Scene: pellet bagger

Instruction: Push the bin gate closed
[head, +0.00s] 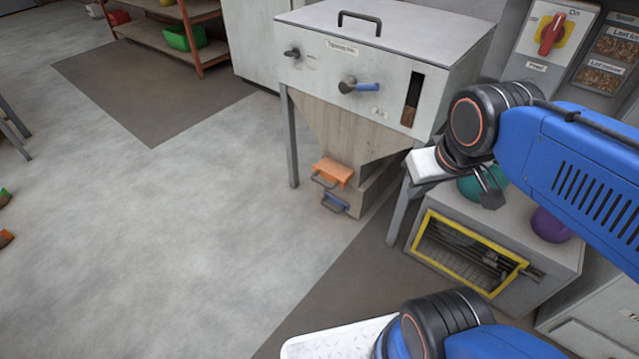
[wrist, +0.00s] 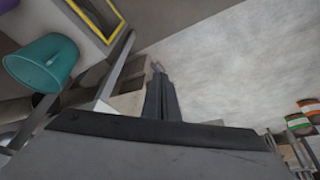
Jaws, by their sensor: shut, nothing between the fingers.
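The pale hopper bin (head: 350,100) stands on legs at the centre back of the head view. At its lower outlet an orange gate plate (head: 334,172) with a grey handle sticks out to the front. I cannot tell from a label which one is the bin gate. My gripper (head: 491,197) is to the right of the hopper, pointing down and apart from both. In the wrist view my gripper (wrist: 158,72) is shut and empty, and the gate cannot be made out.
A teal bucket (wrist: 42,62) is close by in the wrist view. A yellow-framed machine (head: 465,252) and a purple round thing (head: 550,225) stand at right. Shelves (head: 160,38) with coloured bins are at back left. The floor (head: 190,220) left of the hopper is clear.

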